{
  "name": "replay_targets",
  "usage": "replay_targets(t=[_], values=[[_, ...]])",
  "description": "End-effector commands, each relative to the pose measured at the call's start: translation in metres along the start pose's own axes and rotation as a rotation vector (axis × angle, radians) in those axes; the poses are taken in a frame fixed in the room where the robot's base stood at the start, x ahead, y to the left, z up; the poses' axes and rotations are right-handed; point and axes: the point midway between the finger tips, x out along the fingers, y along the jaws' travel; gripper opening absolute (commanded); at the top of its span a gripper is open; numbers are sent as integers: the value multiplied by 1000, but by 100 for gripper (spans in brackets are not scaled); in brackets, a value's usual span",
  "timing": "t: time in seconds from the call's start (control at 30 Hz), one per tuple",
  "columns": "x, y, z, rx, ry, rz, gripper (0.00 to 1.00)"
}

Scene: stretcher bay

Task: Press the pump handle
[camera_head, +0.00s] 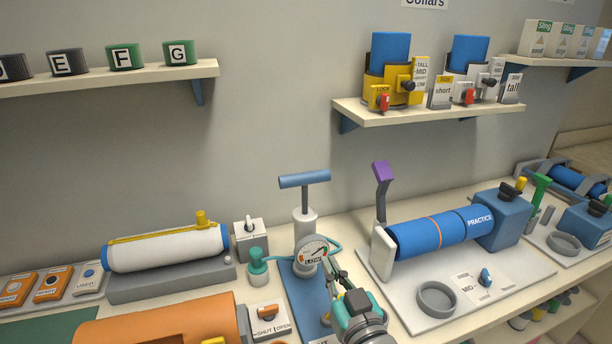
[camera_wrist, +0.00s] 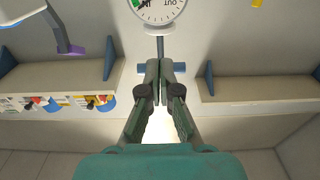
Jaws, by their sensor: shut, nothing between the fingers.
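The pump (camera_head: 304,228) stands upright on a blue base, with a pale cylinder and a thin rod. Its blue T-shaped handle (camera_head: 304,179) is raised well above the cylinder. A round gauge (camera_head: 311,249) marked LOW is on the pump's front. My gripper (camera_head: 333,268) is in front of the pump, below the handle and just lower right of the gauge. Its fingers are shut and empty. In the upside-down wrist view, my gripper (camera_wrist: 160,68) covers the middle of the handle, whose blue end (camera_wrist: 205,69) shows beside the fingers. The gauge (camera_wrist: 158,8) is cut off at the top.
A white roll with a yellow strap (camera_head: 168,246) lies left of the pump. A green-topped bottle (camera_head: 258,266) and a SHUT/OPEN valve plate (camera_head: 268,317) stand nearby. A purple-tipped lever (camera_head: 382,178) and a blue PRACTICE roll (camera_head: 440,233) are at the right. Shelves hang above.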

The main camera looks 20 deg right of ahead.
Motion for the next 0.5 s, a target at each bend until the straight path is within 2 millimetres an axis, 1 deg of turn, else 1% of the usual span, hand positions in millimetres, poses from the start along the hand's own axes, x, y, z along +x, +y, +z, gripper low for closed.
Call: replay_targets(t=[0.03,0.2,0.4,0.5], values=[[8,0,-15,0,16,0,0],[27,0,-54,0,44,0,0],[45,0,-102,-1,76,0,0],[50,0,-122,-1,87,0,0]])
